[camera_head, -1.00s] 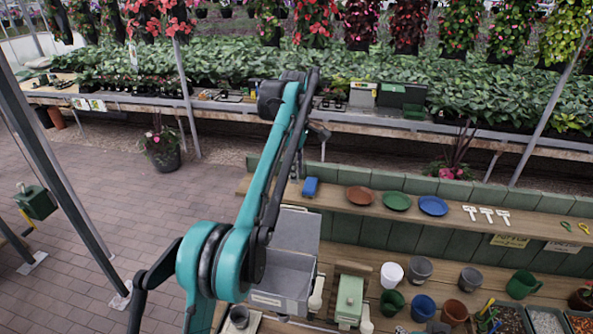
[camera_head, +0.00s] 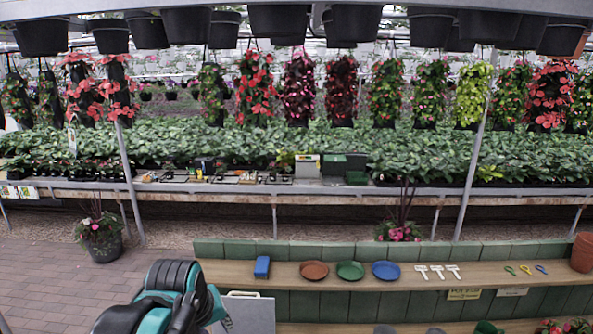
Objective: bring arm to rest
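Part of my own teal and black arm shows at the bottom left of the head view, folded low in front of the shelf. No fingertips of either gripper can be made out, so neither gripper's opening shows. The lower part of the arm is cut off by the picture's bottom edge.
A wooden shelf (camera_head: 460,274) crosses the lower right. On it are a blue block (camera_head: 262,267), red (camera_head: 314,271), green (camera_head: 350,271) and blue (camera_head: 386,271) saucers, and white labels (camera_head: 437,271). A grey box (camera_head: 248,312) stands beside my arm. Plant benches (camera_head: 300,199) lie behind.

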